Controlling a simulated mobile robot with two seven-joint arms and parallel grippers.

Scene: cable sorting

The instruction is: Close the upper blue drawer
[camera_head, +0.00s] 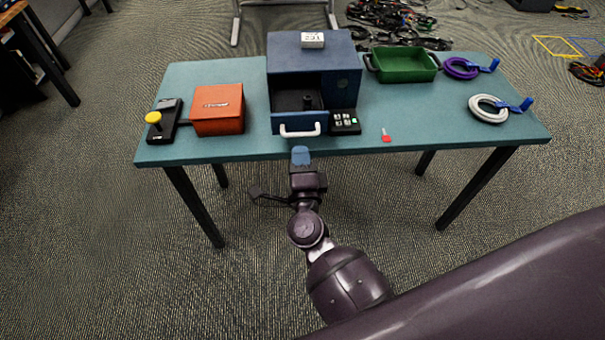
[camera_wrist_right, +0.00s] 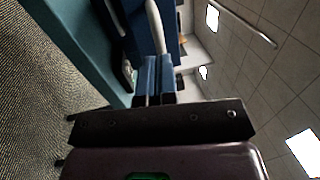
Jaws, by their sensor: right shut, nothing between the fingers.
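A blue drawer (camera_head: 285,121) stands pulled out of the front of a blue cabinet (camera_head: 312,55) on the table. It has a white bar handle (camera_head: 300,131), and the wrist view shows a white bar (camera_wrist_right: 155,27) beyond my fingertips. A small dark object (camera_head: 307,101) is inside the drawer. My right gripper (camera_head: 300,152) is shut and empty, just in front of the handle at the table's front edge. Its blue fingers (camera_wrist_right: 156,68) are together in the wrist view. A gap to the handle seems to show. My left gripper is not in view.
On the teal table (camera_head: 440,120), a black keypad (camera_head: 344,121) stands close to the drawer's right side. An orange box (camera_head: 217,110) and a black device with a yellow knob (camera_head: 154,117) are left. A green tray (camera_head: 404,66) and cable coils (camera_head: 488,108) are right.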

